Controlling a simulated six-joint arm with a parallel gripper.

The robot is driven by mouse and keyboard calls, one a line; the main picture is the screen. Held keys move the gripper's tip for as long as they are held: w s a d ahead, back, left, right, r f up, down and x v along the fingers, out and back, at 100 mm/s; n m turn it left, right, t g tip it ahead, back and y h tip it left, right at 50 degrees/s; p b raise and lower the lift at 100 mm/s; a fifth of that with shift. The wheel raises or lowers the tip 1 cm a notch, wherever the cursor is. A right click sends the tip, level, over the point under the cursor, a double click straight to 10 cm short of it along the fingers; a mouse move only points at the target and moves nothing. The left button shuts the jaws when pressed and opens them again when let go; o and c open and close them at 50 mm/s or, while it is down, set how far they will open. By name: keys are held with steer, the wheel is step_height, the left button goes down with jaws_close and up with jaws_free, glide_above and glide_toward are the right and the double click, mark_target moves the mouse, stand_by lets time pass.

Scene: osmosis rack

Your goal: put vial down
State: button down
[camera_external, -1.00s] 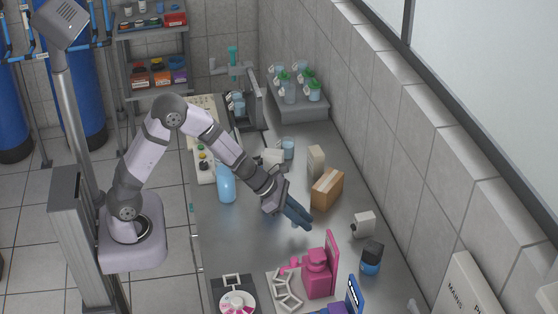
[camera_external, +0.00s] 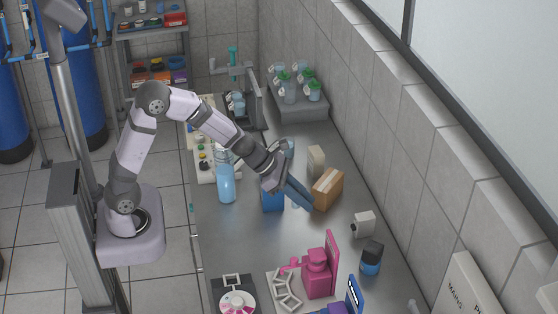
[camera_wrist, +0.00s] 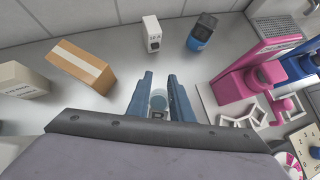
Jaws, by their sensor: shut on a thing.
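The vial (camera_wrist: 158,102) is a small clear, round-topped piece with a dark mark near its lower edge. It sits between the two blue fingers of my gripper (camera_wrist: 160,92) in the wrist view. My gripper (camera_external: 298,196) is shut on it, over the grey bench (camera_external: 240,240), left of the cardboard box. In the external view the fingers largely hide the vial. I cannot tell whether its bottom touches the bench.
The cardboard box (camera_external: 328,188) stands close right of my fingers. A white box (camera_external: 364,224), a dark-capped blue jar (camera_external: 371,259) and a pink device (camera_external: 318,272) stand nearer the front. Bare bench lies between.

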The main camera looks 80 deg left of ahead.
steer(key=w+a+r+n+y+b, duration=0.1)
steer(key=w+a+r+n, duration=0.3)
steer(key=a, duration=0.7)
steer(key=w+a+r+m+y+b, duration=0.1)
steer(key=w+a+y, duration=0.1)
steer(key=w+a, duration=0.65)
steer(key=s+a+f+n+y, duration=0.1)
steer(key=s+a+n+y, duration=0.3)
steer(key=a, duration=1.1)
steer(key=s+a+n, duration=0.2)
steer(key=s+a, duration=0.4)
steer(key=a, duration=1)
steer(key=shift+s+a+f, duration=0.1)
steer(key=shift+s+f, duration=0.05)
steer(key=shift+f, duration=3.65)
steer(key=shift+s+a+f, duration=0.1)
steer(key=shift+f, duration=3.7)
steer(key=shift+f, duration=0.15)
